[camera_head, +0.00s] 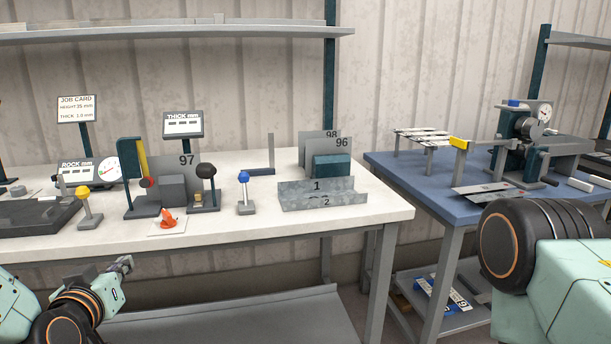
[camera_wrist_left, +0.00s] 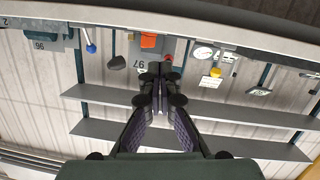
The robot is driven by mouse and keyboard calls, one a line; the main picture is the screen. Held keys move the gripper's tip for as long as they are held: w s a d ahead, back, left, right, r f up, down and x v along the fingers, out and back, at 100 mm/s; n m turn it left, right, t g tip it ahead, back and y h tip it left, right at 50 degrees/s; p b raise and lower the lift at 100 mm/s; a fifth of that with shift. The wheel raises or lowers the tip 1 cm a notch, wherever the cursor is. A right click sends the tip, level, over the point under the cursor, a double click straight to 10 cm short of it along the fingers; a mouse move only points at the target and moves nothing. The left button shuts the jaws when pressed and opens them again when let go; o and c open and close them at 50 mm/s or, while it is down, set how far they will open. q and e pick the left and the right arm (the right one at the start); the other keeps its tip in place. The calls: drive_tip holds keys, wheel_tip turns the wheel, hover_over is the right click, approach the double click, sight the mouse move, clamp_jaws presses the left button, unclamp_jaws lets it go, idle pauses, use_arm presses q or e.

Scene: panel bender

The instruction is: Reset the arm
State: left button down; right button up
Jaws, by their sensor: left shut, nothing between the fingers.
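My left gripper (camera_head: 124,266) is low at the left of the head view, in front of the white bench (camera_head: 240,228) and below its top edge. Its fingers are together with nothing between them. In the left wrist view the two fingers (camera_wrist_left: 158,72) also meet at their tips, clear of any object. That view looks upside down, with the bench edge at the top and shelves below. A dark round joint and pale green link of my right arm fill the lower right of the head view. My right gripper is out of view.
A blue table (camera_head: 435,196) with a dial machine (camera_head: 530,140) stands right. A lower shelf (camera_head: 240,318) runs under the bench.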

use_arm(q)
drive_tip(key=s+d+f+g+h, duration=0.1)
drive_tip(key=s+d+f+g, duration=0.2)
drive_tip(key=s+f, duration=0.3)
drive_tip(key=s+d+f+m+g+h, duration=0.1)
drive_tip(key=s+d+f+g, duration=0.2)
drive_tip(key=f, duration=0.5)
drive_tip(key=s+d+f+g+h, duration=0.1)
drive_tip(key=s+d+f+g, duration=0.15)
drive_tip(key=s+f, duration=0.4)
drive_tip(key=s+d+f+m+g, duration=0.1)
drive_tip(key=s+f+g, duration=0.2)
drive_tip(key=s, duration=0.6)
drive_tip(key=s+f+m+g, duration=0.1)
drive_tip(key=s+f+g, duration=0.2)
drive_tip(key=s+f, duration=0.4)
drive_tip(key=s, duration=0.3)
drive_tip(key=shift+s+d+f+g+y, duration=0.3)
drive_tip(key=shift+d+f+g, duration=0.05)
